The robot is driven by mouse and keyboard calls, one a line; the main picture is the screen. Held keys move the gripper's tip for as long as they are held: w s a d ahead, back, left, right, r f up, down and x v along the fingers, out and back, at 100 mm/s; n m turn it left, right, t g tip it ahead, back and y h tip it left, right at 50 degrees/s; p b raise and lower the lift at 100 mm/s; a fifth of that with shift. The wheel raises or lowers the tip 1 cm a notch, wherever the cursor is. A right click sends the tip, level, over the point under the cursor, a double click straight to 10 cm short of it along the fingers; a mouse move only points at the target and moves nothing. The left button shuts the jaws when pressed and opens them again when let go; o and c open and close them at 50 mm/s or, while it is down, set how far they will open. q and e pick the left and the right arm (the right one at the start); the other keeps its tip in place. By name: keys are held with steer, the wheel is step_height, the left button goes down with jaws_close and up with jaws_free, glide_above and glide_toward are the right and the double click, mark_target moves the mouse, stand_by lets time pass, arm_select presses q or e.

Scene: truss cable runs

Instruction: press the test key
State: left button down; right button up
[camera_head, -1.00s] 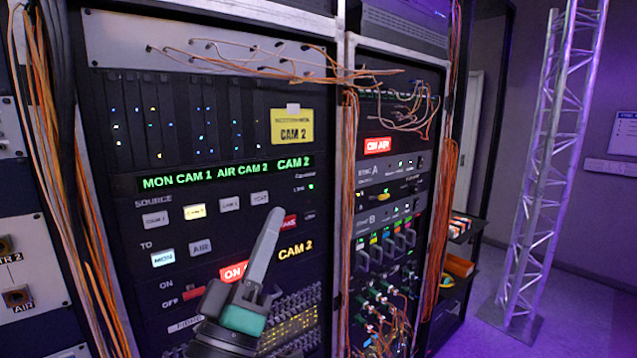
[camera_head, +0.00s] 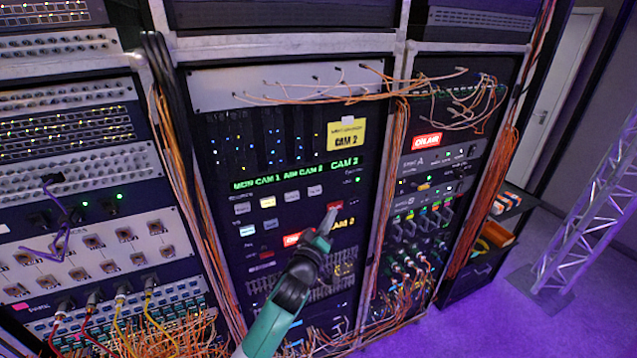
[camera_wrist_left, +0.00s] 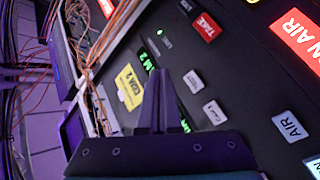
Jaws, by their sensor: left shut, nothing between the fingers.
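The test key (camera_head: 315,190) is a pale unlit key at the right end of the source row in the head view. It appears to be the small white key (camera_wrist_left: 193,82) in the left wrist view. My left gripper (camera_head: 331,210) is shut and empty. In the head view its tip is just below and right of the test key, overlapping the red take key (camera_head: 337,205). In the left wrist view the shut fingers (camera_wrist_left: 160,76) show beside the pale keys, against the green display. I cannot tell the gap to the panel. My right gripper is not in view.
The green text display (camera_head: 290,173) is above the source row, with a yellow card (camera_head: 347,134) higher up. The air key (camera_wrist_left: 289,126) sits near the source keys. Orange cables hang along both rack edges. A truss tower (camera_head: 590,215) stands at right.

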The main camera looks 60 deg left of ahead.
mark_target(315, 191)
arm_select(q)
steer(key=shift+w+a+p, duration=0.15)
steer(key=shift+a+p, duration=0.7)
steer(key=shift+a, duration=1.35)
steer(key=shift+w+a+p, duration=0.1)
steer(key=shift+a+p, duration=0.7)
steer(key=shift+a, duration=1.4)
steer(key=shift+a, duration=0.1)
steer(key=shift+a, duration=0.3)
